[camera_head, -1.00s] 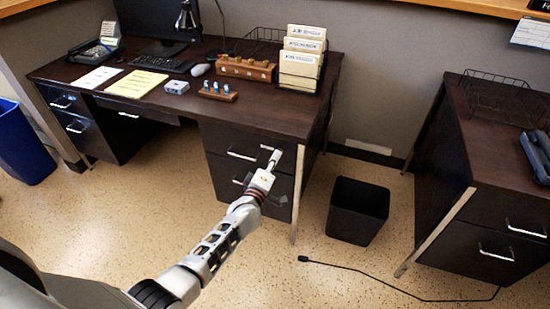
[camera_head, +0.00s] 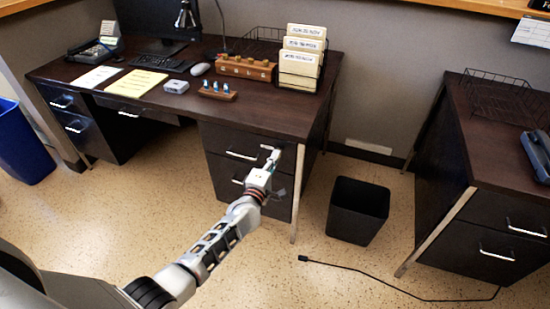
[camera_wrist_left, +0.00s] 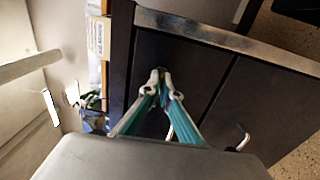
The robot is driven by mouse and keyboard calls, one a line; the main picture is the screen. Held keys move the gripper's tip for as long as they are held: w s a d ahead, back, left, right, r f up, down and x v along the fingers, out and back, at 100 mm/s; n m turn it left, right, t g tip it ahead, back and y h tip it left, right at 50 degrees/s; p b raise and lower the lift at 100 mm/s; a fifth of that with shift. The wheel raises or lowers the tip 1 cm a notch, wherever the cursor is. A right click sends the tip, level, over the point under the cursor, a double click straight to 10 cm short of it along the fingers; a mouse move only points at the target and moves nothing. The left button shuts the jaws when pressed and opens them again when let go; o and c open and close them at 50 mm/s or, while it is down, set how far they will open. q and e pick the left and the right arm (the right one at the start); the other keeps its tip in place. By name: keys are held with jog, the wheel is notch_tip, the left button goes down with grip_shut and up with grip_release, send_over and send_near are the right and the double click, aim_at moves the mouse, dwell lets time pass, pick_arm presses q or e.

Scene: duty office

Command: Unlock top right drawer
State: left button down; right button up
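The top right drawer (camera_head: 232,144) is the upper dark drawer in the desk's right pedestal. It is closed, with a silver handle (camera_head: 241,154). In the left wrist view its dark front (camera_wrist_left: 190,62) fills the middle, turned sideways. My left gripper (camera_head: 270,158) is at the right part of this drawer front. In the left wrist view its teal-padded fingers (camera_wrist_left: 160,78) come together at the tips, close against the front. The lock is hidden behind the tips, and I cannot tell whether a small key is between them. My right gripper is not in view.
The lower drawer (camera_wrist_left: 265,105) is closed below. The desktop (camera_head: 262,113) holds a wooden organizer (camera_head: 246,68), a file rack (camera_head: 300,82) and a small stand (camera_head: 217,96). A black bin (camera_head: 357,210) stands right of the desk. A cable (camera_head: 400,285) lies on the floor.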

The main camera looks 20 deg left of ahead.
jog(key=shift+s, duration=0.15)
pick_arm(q)
jog(key=c, duration=2.3)
grip_release()
jog(key=shift+c, duration=0.2)
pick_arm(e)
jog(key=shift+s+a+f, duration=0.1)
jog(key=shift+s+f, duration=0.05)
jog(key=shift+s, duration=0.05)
pick_arm(q)
jog(key=s, duration=1.2)
jog(key=shift+a, duration=0.2)
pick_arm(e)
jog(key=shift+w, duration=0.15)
